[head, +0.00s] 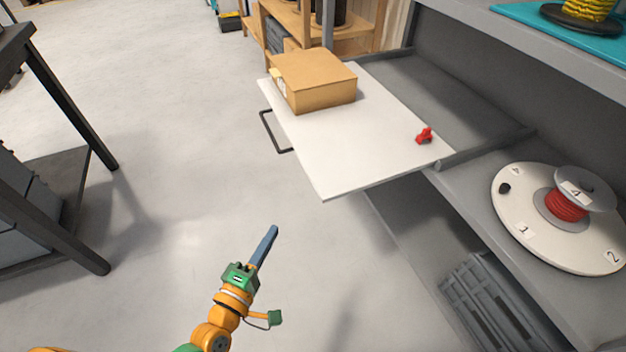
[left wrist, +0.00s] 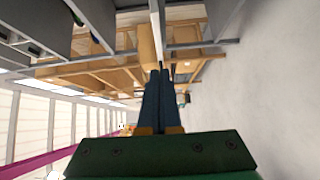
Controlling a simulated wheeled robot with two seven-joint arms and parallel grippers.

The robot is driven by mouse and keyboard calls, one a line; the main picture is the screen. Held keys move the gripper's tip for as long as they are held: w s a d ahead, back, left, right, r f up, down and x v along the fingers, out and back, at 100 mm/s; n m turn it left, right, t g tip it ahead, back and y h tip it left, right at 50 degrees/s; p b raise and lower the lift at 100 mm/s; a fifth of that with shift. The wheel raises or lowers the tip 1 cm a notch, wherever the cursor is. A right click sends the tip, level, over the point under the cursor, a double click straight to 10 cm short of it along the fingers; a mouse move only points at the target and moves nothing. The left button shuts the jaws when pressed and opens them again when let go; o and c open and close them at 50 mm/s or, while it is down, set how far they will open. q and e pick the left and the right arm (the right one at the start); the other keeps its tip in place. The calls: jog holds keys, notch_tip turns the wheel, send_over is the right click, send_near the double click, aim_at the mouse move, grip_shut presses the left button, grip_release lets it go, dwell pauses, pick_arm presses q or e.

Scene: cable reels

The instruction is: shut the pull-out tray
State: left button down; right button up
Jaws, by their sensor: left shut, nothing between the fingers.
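The pull-out tray (head: 345,150) is a white board that sticks out from the grey shelf unit on the right in the head view. It has a dark bar handle (head: 268,132) on its left edge. A cardboard box (head: 315,80) and a small red object (head: 424,136) rest on it. My left gripper (head: 272,232) is shut and empty, below and left of the tray in the picture, apart from it. The left wrist view shows its two fingers (left wrist: 160,95) together, with the tray seen edge-on beyond the tips. My right gripper is not in view.
A turntable (head: 530,225) with a red cable reel (head: 566,204) stands on the shelf at right. A grey crate (head: 485,300) is lower down. A dark-legged table (head: 65,95) stands at left. The floor between is clear.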

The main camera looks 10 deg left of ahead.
pick_arm(q)
jog(key=b, duration=0.1)
send_near(314, 184)
jog(key=w+a, duration=0.3)
jog(key=w, duration=0.1)
jog(key=d, duration=0.1)
jog(key=w+d, duration=0.1)
jog(key=d, duration=0.1)
jog(key=shift+w+d+f, duration=0.15)
jog(key=shift+w, duration=0.15)
jog(key=shift+w+d, duration=0.2)
jog(key=shift+d, duration=0.05)
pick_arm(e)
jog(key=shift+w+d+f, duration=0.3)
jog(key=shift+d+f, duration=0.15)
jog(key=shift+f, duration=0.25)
pick_arm(q)
jog(key=shift+d, duration=0.1)
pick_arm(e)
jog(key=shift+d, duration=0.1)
